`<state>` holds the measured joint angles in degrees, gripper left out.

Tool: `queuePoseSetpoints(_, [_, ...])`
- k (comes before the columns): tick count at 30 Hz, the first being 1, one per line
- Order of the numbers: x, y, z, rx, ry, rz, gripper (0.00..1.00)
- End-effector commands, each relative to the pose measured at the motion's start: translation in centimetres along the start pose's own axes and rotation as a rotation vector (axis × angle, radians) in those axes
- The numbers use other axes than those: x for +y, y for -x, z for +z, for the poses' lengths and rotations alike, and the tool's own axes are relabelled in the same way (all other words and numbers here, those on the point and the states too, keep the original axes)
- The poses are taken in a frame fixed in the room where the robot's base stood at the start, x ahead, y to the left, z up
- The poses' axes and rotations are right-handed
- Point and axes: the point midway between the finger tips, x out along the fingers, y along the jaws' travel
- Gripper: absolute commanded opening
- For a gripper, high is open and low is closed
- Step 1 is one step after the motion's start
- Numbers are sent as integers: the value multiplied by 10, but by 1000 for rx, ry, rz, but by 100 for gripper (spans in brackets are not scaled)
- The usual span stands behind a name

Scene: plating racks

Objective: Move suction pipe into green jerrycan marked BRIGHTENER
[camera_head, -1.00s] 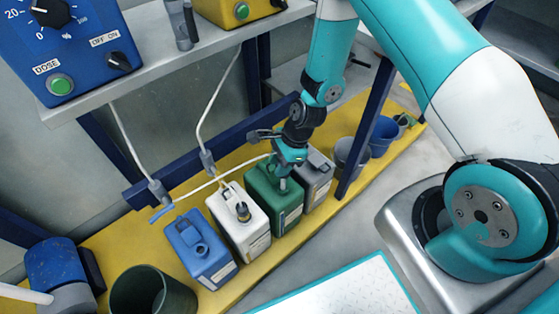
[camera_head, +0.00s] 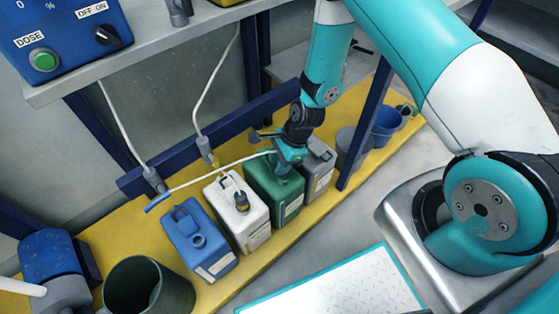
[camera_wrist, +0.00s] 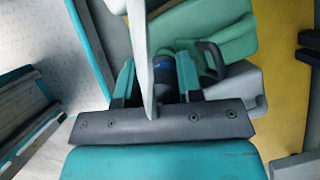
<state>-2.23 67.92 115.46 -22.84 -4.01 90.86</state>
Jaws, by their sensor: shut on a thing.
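The green jerrycan (camera_head: 270,183) stands on the yellow shelf between a white and a grey jerrycan. Its label is too small to read. My gripper (camera_head: 287,165) is right above its top, shut on the suction pipe, whose blue part (camera_wrist: 163,65) shows between the fingers in the wrist view. The pipe's white hose (camera_head: 215,173) runs left from my gripper to a blue end piece. My gripper hides the pipe's lower end and the jerrycan's mouth, so I cannot see how deep the pipe sits.
The white jerrycan (camera_head: 253,230) has a pipe fitting in its mouth. A blue jerrycan (camera_head: 203,255) and a dark bucket (camera_head: 150,290) stand left. The grey jerrycan (camera_head: 318,170) and a blue bucket (camera_head: 387,130) are right. A blue post (camera_head: 365,125) rises beside the grey jerrycan.

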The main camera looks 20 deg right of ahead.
Motion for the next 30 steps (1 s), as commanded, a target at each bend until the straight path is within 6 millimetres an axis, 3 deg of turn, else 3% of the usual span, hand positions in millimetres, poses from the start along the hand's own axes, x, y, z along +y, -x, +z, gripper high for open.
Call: queuePoseSetpoints(30, [0, -12, -5, 0, 0, 0, 0])
